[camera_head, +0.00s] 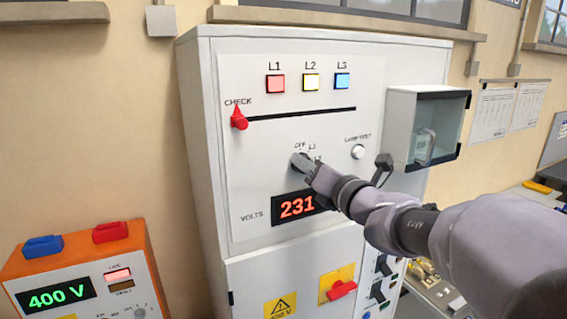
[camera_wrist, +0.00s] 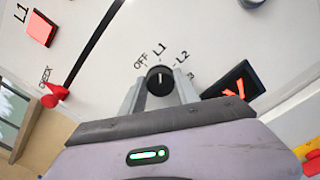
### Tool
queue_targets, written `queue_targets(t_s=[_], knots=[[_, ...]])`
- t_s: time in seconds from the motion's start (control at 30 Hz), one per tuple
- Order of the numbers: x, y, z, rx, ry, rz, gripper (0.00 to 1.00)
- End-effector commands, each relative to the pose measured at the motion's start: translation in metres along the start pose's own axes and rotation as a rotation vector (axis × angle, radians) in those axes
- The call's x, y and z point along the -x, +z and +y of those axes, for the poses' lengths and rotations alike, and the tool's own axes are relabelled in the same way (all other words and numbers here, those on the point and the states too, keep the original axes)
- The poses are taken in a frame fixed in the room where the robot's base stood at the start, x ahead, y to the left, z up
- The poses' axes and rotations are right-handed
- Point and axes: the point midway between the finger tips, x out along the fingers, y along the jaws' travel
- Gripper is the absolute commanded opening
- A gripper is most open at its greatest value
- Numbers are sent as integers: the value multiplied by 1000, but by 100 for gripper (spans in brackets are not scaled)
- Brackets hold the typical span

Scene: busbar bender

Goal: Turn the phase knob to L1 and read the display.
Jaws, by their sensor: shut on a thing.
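The phase knob (camera_wrist: 160,80) is round and black with a white pointer line, which points up at the L1 mark in the wrist view. The marks OFF, L1 and L2 show around it, with a 3 partly visible. My gripper (camera_wrist: 160,92) is shut on the knob, one finger on each side. In the head view my gripper (camera_head: 303,164) covers the knob. The volts display (camera_head: 296,206) shows red digits reading 231; its right end is hidden behind my gripper. Only a slanted part of the display (camera_wrist: 234,98) shows in the wrist view.
L1 red, L2 yellow and L3 blue lamps (camera_head: 311,82) sit above. A red CHECK pointer (camera_head: 239,119) is at the left end of a black slot. A lamp test button (camera_head: 358,152) and a clear-fronted box (camera_head: 428,130) are right. An orange tester (camera_head: 85,275) reads 400 V.

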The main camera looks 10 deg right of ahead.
Motion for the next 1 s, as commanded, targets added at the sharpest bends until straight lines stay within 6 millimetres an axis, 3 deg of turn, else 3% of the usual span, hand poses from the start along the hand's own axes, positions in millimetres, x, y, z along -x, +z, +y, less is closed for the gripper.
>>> queue_targets(t_s=[0.43,0.47,0.57,0.87,1.0], knots=[[0,-2,-1,-10,-1,3,0],[0,-2,-1,-10,-2,3,41],[0,-2,-1,-10,-1,3,59],[1,0,0,-9,0,1,59],[15,0,-1,-8,-1,-2,59]])
